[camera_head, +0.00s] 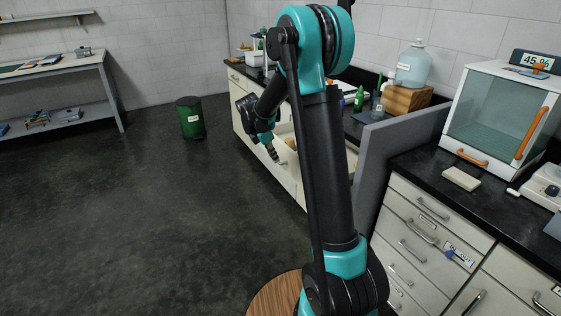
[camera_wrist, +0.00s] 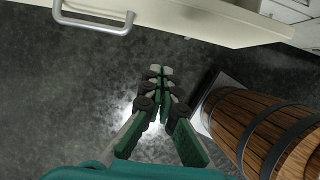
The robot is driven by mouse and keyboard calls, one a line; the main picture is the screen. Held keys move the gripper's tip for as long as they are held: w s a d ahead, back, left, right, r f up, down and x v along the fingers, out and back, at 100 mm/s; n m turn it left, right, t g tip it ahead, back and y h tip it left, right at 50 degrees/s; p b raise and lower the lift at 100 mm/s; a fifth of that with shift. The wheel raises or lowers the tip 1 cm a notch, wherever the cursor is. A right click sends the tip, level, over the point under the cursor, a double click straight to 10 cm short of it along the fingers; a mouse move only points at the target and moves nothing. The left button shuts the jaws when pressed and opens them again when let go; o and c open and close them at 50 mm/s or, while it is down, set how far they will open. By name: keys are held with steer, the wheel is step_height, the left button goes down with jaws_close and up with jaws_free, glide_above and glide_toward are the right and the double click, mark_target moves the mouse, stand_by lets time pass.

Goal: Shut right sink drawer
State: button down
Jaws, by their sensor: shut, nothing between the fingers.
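The pale sink drawer (camera_head: 287,176) stands pulled out from the cabinet row behind my arm in the head view. My arm hides part of it. In the wrist view, its pale front (camera_wrist: 185,24) crosses the top of the picture, with a grey metal bar handle (camera_wrist: 95,24) at the upper left. My gripper (camera_head: 274,157) is on the floor side of the drawer front in the head view. In the wrist view, my gripper (camera_wrist: 160,72) is shut and empty, with its fingertips short of the drawer front. I cannot tell the exact gap.
A grey partition (camera_head: 384,150) stands right of the sink counter. Beyond it, a closed-looking drawer cabinet (camera_head: 425,225) carries a glass-fronted box (camera_head: 500,115). A green bin (camera_head: 190,117) stands on the floor at the back. The dark floor (camera_head: 130,220) at left is clear.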

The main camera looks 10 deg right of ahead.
glide_toward(294, 176)
step_height(294, 176, down, 4)
steer(key=a, duration=0.3)
steer(key=shift+w+d, duration=0.15)
steer(key=shift+d, duration=0.9)
steer(key=shift+w+d, duration=0.15)
steer(key=shift+d, duration=0.95)
steer(key=shift+d, duration=0.1)
steer(key=w+d, duration=0.2)
steer(key=d, duration=0.6)
steer(key=w+d, duration=0.3)
steer(key=d, duration=0.5)
steer(key=w+d, duration=0.3)
steer(key=d, duration=0.5)
steer(key=shift+d, duration=0.25)
